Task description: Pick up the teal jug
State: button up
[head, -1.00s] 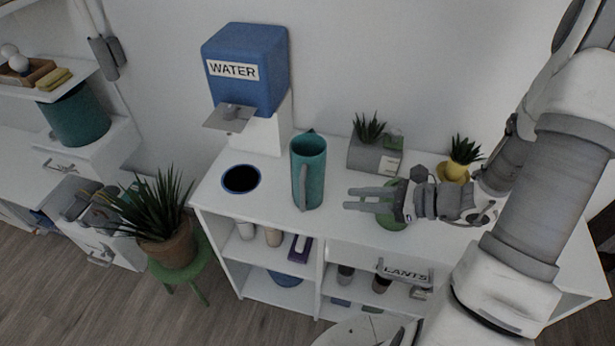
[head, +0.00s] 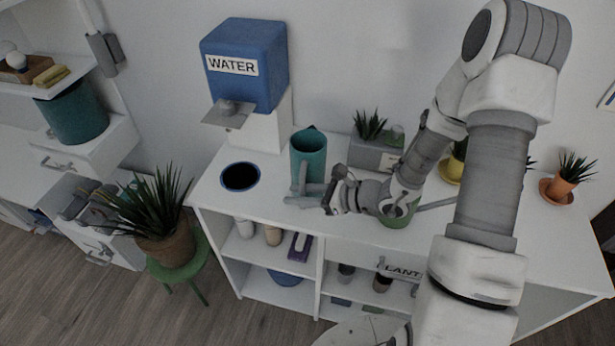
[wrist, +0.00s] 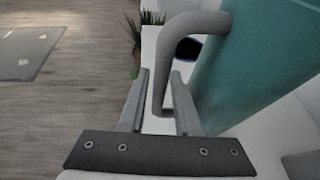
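The teal jug (head: 309,148) stands upright on the white shelf desk, to the right of the round dark opening. Its grey handle is on the near side. In the wrist view the teal body (wrist: 262,62) fills the right side, and the handle (wrist: 162,75) curves down from its top. My gripper (head: 295,194) is beside the jug at handle height, fingers pointing left. In the wrist view my gripper (wrist: 160,85) is open, with the handle's upright part between or just in front of the two fingers; I see no contact. My gripper hides the jug's lower part in the head view.
A blue water dispenser (head: 245,65) stands behind and left, above the round dark opening (head: 240,177). A grey planter (head: 372,155) and a green pot (head: 398,214) are to the right, the pot partly behind my arm. A potted plant (head: 166,240) stands on a green stool.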

jog(key=shift+x, duration=0.95)
jog(key=shift+c, duration=0.2)
grip_shut()
dwell(0.5)
